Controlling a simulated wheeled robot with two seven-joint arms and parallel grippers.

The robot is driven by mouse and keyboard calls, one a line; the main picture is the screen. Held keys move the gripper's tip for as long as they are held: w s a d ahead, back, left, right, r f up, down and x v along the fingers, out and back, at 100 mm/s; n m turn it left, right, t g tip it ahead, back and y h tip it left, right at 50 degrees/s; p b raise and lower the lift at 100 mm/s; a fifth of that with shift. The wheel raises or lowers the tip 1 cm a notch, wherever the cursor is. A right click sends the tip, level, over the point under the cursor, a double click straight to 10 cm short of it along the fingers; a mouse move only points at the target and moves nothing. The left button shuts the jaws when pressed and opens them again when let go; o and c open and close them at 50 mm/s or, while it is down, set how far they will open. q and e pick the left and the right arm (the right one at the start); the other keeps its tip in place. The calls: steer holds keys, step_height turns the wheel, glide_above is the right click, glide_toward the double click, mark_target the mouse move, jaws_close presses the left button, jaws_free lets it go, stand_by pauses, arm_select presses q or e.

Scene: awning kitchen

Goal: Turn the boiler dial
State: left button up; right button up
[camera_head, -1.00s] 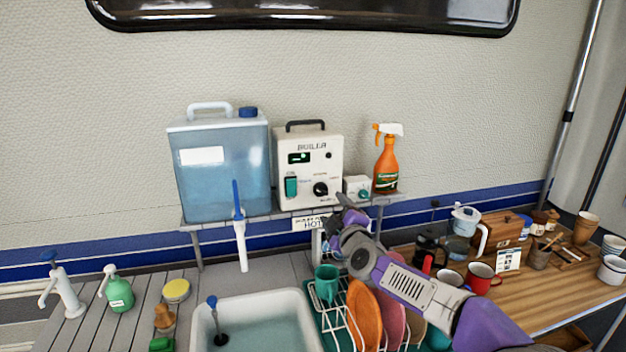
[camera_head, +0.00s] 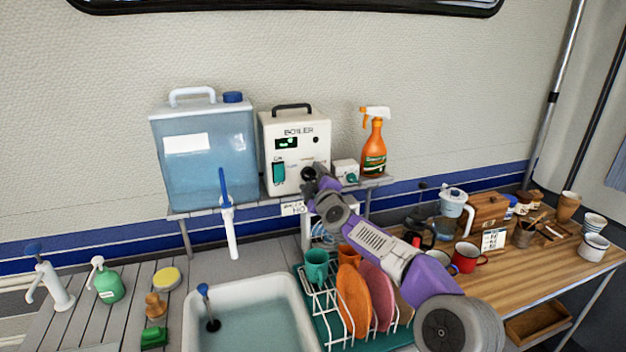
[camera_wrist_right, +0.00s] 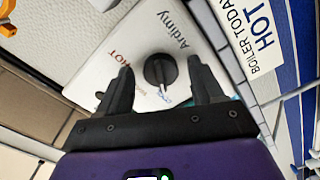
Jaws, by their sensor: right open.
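The boiler (camera_head: 275,132) is a white box with a black top handle, a small green display and a green switch on its front. It stands on a shelf above the sink. Its round black dial (camera_wrist_right: 160,69) shows in the right wrist view, with a white pointer mark and printed words around it. My right gripper (camera_head: 312,180) is at the boiler's lower right front and hides the dial in the head view. In the wrist view, its open fingers (camera_wrist_right: 161,78) stand on either side of the dial; contact cannot be told. My left gripper is not in view.
A blue water tank (camera_head: 205,155) with a tap stands left of the boiler. A small white box (camera_head: 346,172) and an orange spray bottle (camera_head: 373,150) stand close on the right. Below are a sink (camera_head: 250,283) and a dish rack (camera_head: 330,335) with plates and cups.

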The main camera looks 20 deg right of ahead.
steer(key=c, duration=1)
steer(key=shift+c, duration=0.2)
